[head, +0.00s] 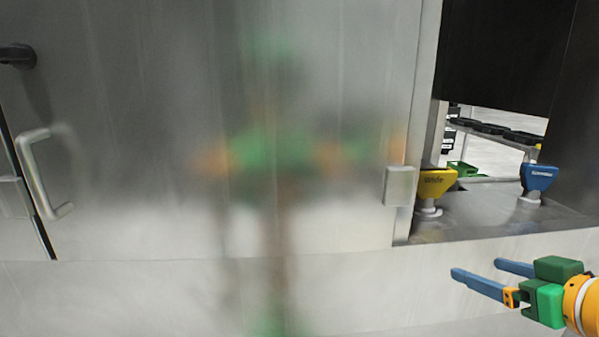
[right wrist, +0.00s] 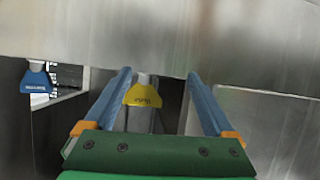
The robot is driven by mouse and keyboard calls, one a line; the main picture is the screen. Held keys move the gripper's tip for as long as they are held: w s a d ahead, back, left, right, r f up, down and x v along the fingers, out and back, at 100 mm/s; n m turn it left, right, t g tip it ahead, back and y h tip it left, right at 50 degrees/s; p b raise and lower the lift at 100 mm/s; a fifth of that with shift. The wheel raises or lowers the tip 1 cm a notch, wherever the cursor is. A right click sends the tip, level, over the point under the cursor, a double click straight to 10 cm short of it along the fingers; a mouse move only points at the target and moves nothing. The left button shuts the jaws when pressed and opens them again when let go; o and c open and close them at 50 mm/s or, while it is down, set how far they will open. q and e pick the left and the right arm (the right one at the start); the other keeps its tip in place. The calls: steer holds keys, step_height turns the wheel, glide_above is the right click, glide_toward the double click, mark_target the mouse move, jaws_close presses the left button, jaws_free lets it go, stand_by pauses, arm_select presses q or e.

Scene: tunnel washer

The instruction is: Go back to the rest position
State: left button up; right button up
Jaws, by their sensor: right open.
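My right gripper (head: 476,268) reaches in from the lower right of the head view, in front of the steel front and below the opening. Its two blue fingers are apart with nothing between them. In the right wrist view the open fingers (right wrist: 158,76) point at the steel, and a yellow labelled piece (right wrist: 143,95) shows between them, farther off. My left gripper is not in view.
A large steel panel (head: 330,215) with my blurred reflection fills the head view. A bar handle (head: 45,175) is at left. Inside the opening at right stand the yellow piece (head: 436,182) and a blue one (head: 539,177), with a rack (head: 495,135) beyond.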

steer(key=s+a+f+n+g, duration=0.1)
steer(key=a+f, duration=0.3)
steer(key=f, duration=0.4)
steer(key=s+a+f+n+g+y, duration=0.1)
steer(key=a+f+g, duration=0.15)
steer(key=f, duration=0.55)
steer(key=s+a+f+n+g, duration=0.1)
steer(key=a+f+n, duration=0.1)
steer(key=a+f, duration=0.45)
steer(key=s+d+f+m+g+h, duration=0.15)
steer(key=s+f+m+g, duration=0.3)
steer(key=s+f, duration=0.9)
steer(key=s+f+g+h, duration=0.15)
steer(key=s+f, duration=0.25)
steer(key=f, duration=1.2)
steer(key=s+d+f+g, duration=0.1)
steer(key=s+d+f, duration=0.1)
steer(key=s+f, duration=0.7)
steer(key=s, duration=0.3)
steer(key=shift+f+n, duration=0.2)
steer(key=shift+n, duration=0.15)
